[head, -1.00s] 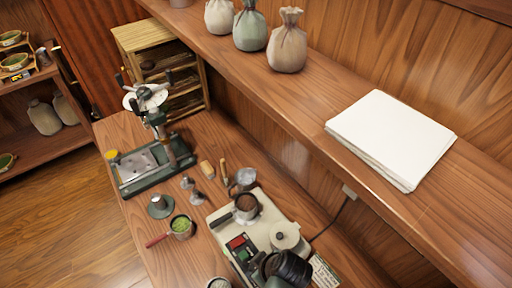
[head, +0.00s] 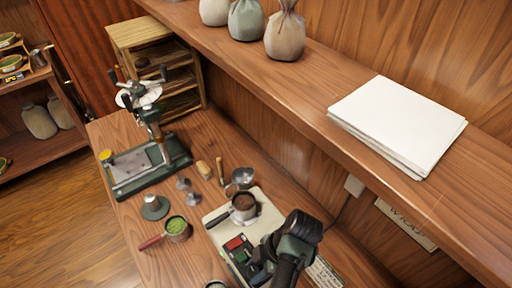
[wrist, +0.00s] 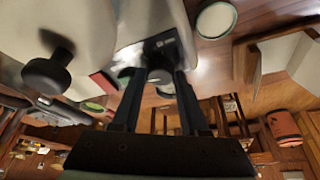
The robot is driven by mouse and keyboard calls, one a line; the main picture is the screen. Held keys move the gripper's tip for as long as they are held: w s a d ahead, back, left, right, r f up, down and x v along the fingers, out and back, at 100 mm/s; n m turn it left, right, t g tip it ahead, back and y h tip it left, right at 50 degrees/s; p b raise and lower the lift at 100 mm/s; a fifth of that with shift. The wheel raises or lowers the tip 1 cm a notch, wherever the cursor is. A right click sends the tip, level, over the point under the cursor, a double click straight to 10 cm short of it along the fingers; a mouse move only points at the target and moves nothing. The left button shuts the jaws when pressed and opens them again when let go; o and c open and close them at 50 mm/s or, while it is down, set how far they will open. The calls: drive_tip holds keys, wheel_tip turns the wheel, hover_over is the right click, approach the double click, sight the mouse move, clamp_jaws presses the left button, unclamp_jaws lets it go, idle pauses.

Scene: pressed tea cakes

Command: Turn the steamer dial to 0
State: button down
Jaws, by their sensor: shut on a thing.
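The steamer (head: 213,237) is a cream-coloured unit at the front of the bench, with a red and green panel (head: 240,248) on top. In the wrist view its pale body (wrist: 80,30) fills the upper left. My gripper (wrist: 160,78) has its two dark fingers closed around a small grey round dial (wrist: 160,74), just below a dark label plate (wrist: 168,45). The dial's marks and pointer cannot be read. In the head view my dark arm (head: 293,245) covers the right part of the steamer, and the dial and fingertips are hidden.
A pot with dark contents (head: 243,203) sits on the steamer's back corner. A red-handled cup of green powder (head: 177,227), a lever press (head: 150,165) and small tools stand to the left. A shelf with paper (head: 395,120) overhangs the right.

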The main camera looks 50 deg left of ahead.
drive_tip(key=shift+f+n+h, duration=0.1)
drive_tip(key=shift+n+h, duration=0.2)
drive_tip(key=shift+n, duration=0.3)
drive_tip(key=c, duration=0.7)
unclamp_jaws()
drive_tip(key=shift+w+r+b, duration=0.2)
drive_tip(key=shift+r+b, duration=0.15)
drive_tip(key=shift+r, duration=0.05)
drive_tip(key=p+v, duration=0.6)
drive_tip(key=v, duration=0.6)
drive_tip(key=shift+w, duration=0.1)
